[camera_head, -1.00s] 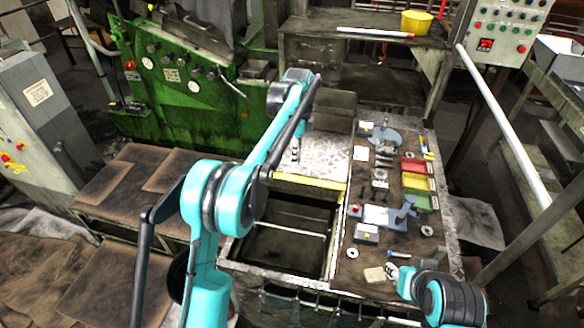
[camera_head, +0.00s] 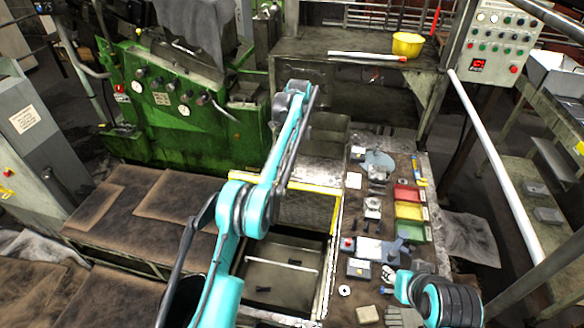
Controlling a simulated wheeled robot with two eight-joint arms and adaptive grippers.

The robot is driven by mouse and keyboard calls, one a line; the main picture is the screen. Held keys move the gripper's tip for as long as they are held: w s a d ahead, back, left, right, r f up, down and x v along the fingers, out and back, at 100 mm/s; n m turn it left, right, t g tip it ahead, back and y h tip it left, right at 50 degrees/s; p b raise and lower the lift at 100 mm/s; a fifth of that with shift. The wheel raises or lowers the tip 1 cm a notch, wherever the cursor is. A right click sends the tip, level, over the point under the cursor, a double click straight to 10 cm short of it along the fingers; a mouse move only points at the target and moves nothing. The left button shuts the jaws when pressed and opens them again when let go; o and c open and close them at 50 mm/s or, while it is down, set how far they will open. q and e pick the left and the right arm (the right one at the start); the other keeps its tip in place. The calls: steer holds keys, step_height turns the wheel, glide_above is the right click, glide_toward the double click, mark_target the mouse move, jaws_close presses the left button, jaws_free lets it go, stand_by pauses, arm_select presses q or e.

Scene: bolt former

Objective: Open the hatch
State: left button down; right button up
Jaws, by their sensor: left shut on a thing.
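The hatch (camera_head: 308,207) is a dark panel with yellow edging along its top and right side. It stands tilted up at the back of an open bin in the bench, with its underside towards me. My left gripper (camera_head: 290,165) is at the hatch's upper edge, mostly hidden behind my teal left forearm. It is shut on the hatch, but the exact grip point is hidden. The opening (camera_head: 265,273) below shows a pale bar and a few dark bolts. Part of my right arm shows at the lower right; its gripper is not visible.
Right of the opening, a worktop (camera_head: 340,275) carries tools, blocks and red, yellow and green trays (camera_head: 409,211). A green machine (camera_head: 185,120) stands at the back left. A white post (camera_head: 500,165) and control panel (camera_head: 495,45) are at the right.

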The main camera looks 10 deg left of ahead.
arm_select(q)
steer(key=shift+w+d+f, duration=0.15)
steer(key=shift+w+f, duration=0.15)
steer(key=shift+f, duration=0.45)
arm_select(e)
steer(key=shift+f, duration=0.15)
arm_select(q)
steer(key=c, duration=1.6)
jaws_free()
steer(key=shift+w, duration=0.1)
steer(key=shift+c, duration=0.2)
steer(key=shift+o, duration=0.2)
steer(key=shift+w+f, duration=0.2)
steer(key=shift+w, duration=0.05)
steer(key=shift+o, duration=1.4)
steer(key=shift+w+f, duration=0.15)
steer(key=shift+w, duration=0.2)
steer(key=shift+s+r, duration=0.2)
steer(key=shift+s, duration=0.1)
steer(key=shift+c, duration=1.3)
arm_select(e)
steer(key=shift+w, duration=0.4)
